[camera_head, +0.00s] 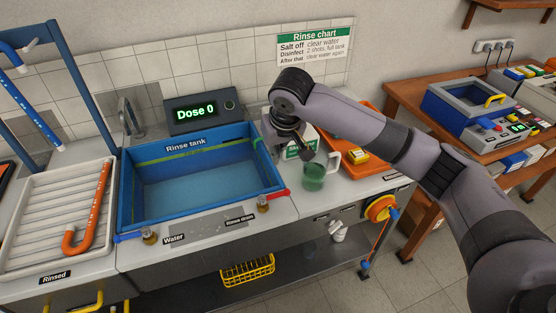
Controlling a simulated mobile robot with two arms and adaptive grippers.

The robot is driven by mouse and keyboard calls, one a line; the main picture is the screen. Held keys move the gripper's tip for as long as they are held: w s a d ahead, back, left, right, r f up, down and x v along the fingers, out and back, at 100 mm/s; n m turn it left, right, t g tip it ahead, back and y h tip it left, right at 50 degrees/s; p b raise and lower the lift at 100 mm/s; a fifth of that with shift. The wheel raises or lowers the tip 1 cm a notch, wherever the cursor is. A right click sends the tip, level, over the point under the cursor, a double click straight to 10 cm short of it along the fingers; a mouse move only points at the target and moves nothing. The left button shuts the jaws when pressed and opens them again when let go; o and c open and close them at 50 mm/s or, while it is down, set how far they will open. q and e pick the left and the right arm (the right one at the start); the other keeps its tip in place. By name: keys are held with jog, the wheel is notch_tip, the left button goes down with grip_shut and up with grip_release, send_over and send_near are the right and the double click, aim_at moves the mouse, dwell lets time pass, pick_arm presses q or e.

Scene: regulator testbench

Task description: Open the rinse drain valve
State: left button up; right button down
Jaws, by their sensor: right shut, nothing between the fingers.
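The rinse drain valve, a brass body with a red lever (275,195), sits on the counter's front edge at the right front corner of the blue rinse tank (200,199). Its lever points right, roughly along the edge. The "Rinse drain" label (240,222) is left of it. My right gripper (304,152) is shut and empty, pointing down. It is behind and to the right of the red lever, apart from it, in front of a white box with a green label (306,141). The fingertips are small and partly merge with the box. My left gripper is out of view.
A green mug (314,176) stands close to my right gripper. An orange tray (370,163) lies behind my arm. A water valve with a blue lever (130,237) is at the tank's left front. The dose display (196,113) stands behind the tank. The floor in front is clear.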

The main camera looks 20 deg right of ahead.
aim_at(276, 195)
jog(key=f, duration=0.2)
jog(key=f+p, duration=0.1)
jog(key=f, duration=0.2)
jog(key=f+p, duration=0.1)
jog(key=f, duration=0.2)
jog(key=shift+s+f, duration=0.15)
jog(key=shift+s, duration=0.1)
jog(key=shift+s+f, duration=0.1)
jog(key=shift+s, duration=0.25)
jog(key=shift+f, duration=0.1)
jog(key=shift+w, duration=0.1)
jog(key=shift+p, duration=0.3)
